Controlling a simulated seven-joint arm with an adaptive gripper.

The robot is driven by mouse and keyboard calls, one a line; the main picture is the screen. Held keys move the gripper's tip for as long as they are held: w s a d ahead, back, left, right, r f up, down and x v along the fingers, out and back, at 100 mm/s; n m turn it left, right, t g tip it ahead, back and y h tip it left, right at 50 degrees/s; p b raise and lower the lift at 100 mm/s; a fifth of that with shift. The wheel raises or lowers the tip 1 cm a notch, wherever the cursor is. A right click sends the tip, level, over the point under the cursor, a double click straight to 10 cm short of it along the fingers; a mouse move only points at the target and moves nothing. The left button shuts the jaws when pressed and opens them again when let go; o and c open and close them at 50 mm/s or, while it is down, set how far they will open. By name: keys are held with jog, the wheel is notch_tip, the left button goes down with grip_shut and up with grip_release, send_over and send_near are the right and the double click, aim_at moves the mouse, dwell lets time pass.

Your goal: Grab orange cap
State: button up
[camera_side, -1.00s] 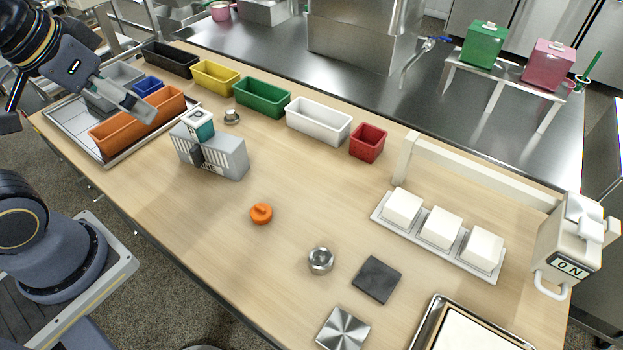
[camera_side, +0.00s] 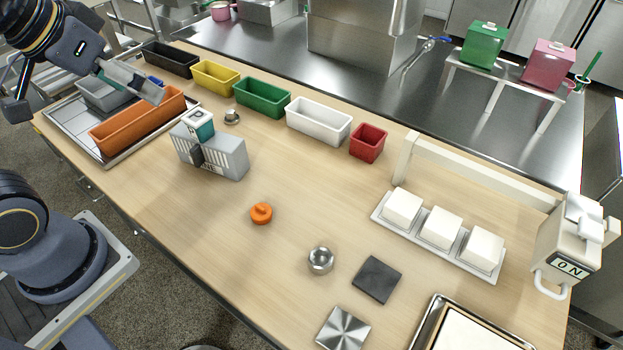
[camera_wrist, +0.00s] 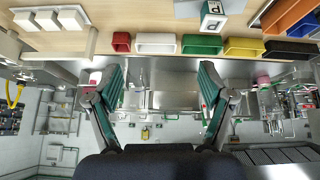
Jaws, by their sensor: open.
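The orange cap (camera_side: 261,213) sits on the wooden table, left of the middle of the side view, with a small knob on top. Nothing touches it. My gripper (camera_side: 149,89) is high at the upper left of the side view, over the area of the orange bin, well away from the cap. In the wrist view my gripper (camera_wrist: 163,85) shows its two fingers wide apart with nothing between them. The cap does not show in the wrist view.
A grey machine block (camera_side: 222,157) stands between the orange bin (camera_side: 140,122) and the cap. Several coloured bins line the back edge. The table around the cap is clear.

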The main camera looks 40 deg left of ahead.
jog(key=w+d+f+g, duration=0.2)
jog(key=w+f, duration=0.1)
jog(key=w, duration=0.5)
jog(key=g, duration=0.4)
send_over(261, 206)
notch_tip(261, 206, down, 17)
jog(key=shift+m, duration=0.3)
jog(key=f, duration=0.9)
jog(key=shift+s+a+f, duration=0.25)
jog(key=shift+s+a, duration=0.05)
jog(key=f, duration=0.5)
jog(key=shift+w+d+f, duration=0.3)
jog(key=shift+f, duration=0.1)
jog(key=c, duration=1.1)
jog(key=shift+r, duration=0.15)
